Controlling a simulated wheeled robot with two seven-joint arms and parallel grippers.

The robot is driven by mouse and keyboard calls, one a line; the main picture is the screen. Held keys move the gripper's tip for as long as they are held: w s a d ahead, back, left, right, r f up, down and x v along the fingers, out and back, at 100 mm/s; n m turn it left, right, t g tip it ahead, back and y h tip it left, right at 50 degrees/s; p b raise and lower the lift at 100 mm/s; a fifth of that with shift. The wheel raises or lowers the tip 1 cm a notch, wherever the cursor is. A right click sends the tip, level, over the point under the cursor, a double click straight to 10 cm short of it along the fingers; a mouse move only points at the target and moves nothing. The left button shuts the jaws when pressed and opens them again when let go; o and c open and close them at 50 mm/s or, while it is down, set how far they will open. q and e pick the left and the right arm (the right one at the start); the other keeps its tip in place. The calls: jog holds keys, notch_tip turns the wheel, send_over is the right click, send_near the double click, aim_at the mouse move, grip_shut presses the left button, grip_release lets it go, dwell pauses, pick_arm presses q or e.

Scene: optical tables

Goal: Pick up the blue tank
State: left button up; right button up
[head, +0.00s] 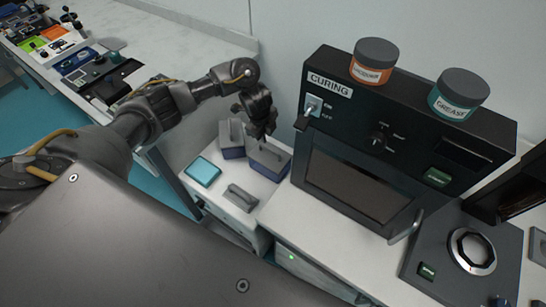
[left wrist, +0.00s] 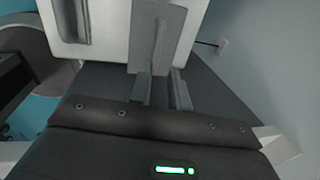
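Two boxes with grey handled lids and dark blue lower bodies, a left one (head: 232,143) and a right one (head: 267,162), stand side by side on the white cabinet. A flat teal-blue box (head: 203,172) lies in front of them. I cannot tell which is the blue tank. My left gripper (head: 262,132) is just above the right lidded box and points down. In the left wrist view its two fingers (left wrist: 163,88) are parted, near a grey upright handle (left wrist: 160,35); I see no grip on it. My right gripper is out of view.
The black curing machine (head: 355,180) stands close to the right, with a lacquer jar (head: 373,69) and a grease jar (head: 454,100) on top. A grey handle (head: 241,198) sits at the cabinet's front. The wall is close behind.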

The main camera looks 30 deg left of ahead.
aim_at(268, 148)
pick_arm(q)
jog(key=f, duration=0.1)
jog(key=f+b, duration=0.1)
jog(key=f, duration=0.1)
jog(key=f+b, duration=0.1)
jog(key=f, duration=0.1)
jog(key=shift+w+a+f, duration=0.1)
jog(key=shift+w+a, duration=0.15)
jog(key=shift+w, duration=0.1)
jog(key=shift+f, duration=0.15)
jog(key=shift+w+d+f, duration=0.1)
jog(key=shift+w+f, duration=0.1)
jog(key=shift+f, duration=0.65)
jog(key=shift+w+d+f, duration=0.1)
jog(key=shift+w+f, duration=0.05)
jog(key=shift+f, duration=0.7)
jog(key=shift+w+d+f, duration=0.1)
jog(key=shift+w+f, duration=0.1)
jog(key=shift+f, duration=0.65)
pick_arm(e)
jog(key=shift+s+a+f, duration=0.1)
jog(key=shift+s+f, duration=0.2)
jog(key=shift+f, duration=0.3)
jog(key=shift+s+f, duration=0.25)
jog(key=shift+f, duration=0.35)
pick_arm(q)
jog(key=shift+c, duration=0.2)
grip_shut()
